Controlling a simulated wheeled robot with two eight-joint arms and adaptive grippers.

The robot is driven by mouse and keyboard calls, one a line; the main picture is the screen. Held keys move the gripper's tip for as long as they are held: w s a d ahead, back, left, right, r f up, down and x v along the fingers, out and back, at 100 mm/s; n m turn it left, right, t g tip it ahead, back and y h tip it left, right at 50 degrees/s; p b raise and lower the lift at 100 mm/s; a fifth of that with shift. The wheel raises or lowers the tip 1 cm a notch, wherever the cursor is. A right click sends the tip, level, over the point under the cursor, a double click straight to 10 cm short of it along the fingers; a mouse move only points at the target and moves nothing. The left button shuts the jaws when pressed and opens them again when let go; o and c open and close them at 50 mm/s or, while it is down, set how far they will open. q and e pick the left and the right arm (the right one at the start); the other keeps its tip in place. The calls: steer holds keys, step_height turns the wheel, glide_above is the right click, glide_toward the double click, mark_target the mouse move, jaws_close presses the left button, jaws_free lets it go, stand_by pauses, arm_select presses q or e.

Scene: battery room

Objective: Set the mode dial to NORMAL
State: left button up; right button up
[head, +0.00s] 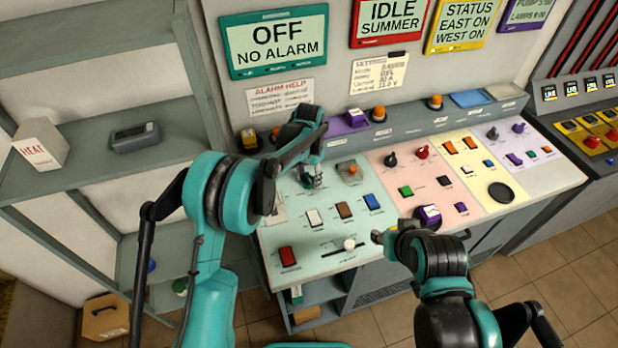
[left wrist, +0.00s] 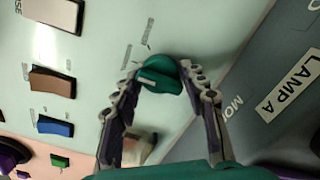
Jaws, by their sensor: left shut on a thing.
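A teal dial knob (left wrist: 160,76) with a pale pointer bar stands on the light green panel section (head: 335,215), seen in the left wrist view. My left gripper (left wrist: 158,88) has one finger on each side of the knob and is shut on it. In the head view my left gripper (head: 311,180) reaches down to the upper left of this section and hides most of the knob. The small print beside the knob is too blurred to read. My right gripper (head: 385,238) is at the panel's front edge, mostly hidden behind its own arm; its jaws cannot be made out.
The green screen (head: 275,42) reads OFF, NO ALARM; the red-framed screen (head: 390,20) reads IDLE, SUMMER. A covered orange button (head: 349,171) and white (head: 314,217), brown (head: 345,210) and blue (head: 371,202) switches are near the left gripper. A white-knobbed slider (head: 349,244) is in front.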

mark_target(309, 177)
stand_by(0.4)
arm_select(q)
steer(key=o, duration=1.1)
step_height(309, 177, up, 12)
